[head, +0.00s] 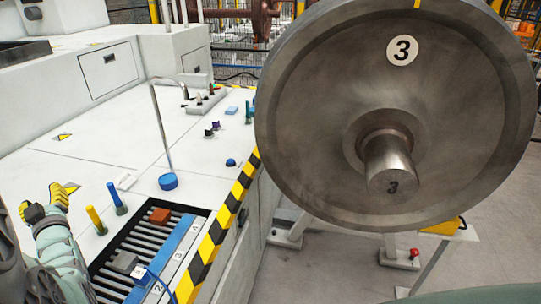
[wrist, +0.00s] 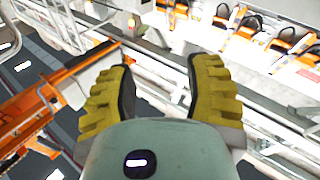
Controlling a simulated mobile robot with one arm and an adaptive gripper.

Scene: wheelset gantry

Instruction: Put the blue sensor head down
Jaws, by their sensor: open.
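My gripper (head: 50,200) is at the left in the head view, raised over the white bench. Its yellow fingers are apart and empty. The wrist view shows the two ridged yellow fingers (wrist: 158,90) spread with nothing between them. A small blue block with a blue cable (head: 144,275) lies at the near end of the slatted tray, right of and below my gripper; it may be the blue sensor head. A round blue disc (head: 168,181) sits on the bench at the foot of a bent metal tube, apart from my gripper. I cannot tell for sure which one is the sensor head.
The slatted tray (head: 187,220) holds an orange-brown block (head: 160,216) and a grey block (head: 124,262). Yellow (head: 96,220) and blue-green (head: 117,198) posts stand between my gripper and the tray. A large steel wheel (head: 400,110) marked 3 fills the right. A striped edge (head: 229,206) borders the bench.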

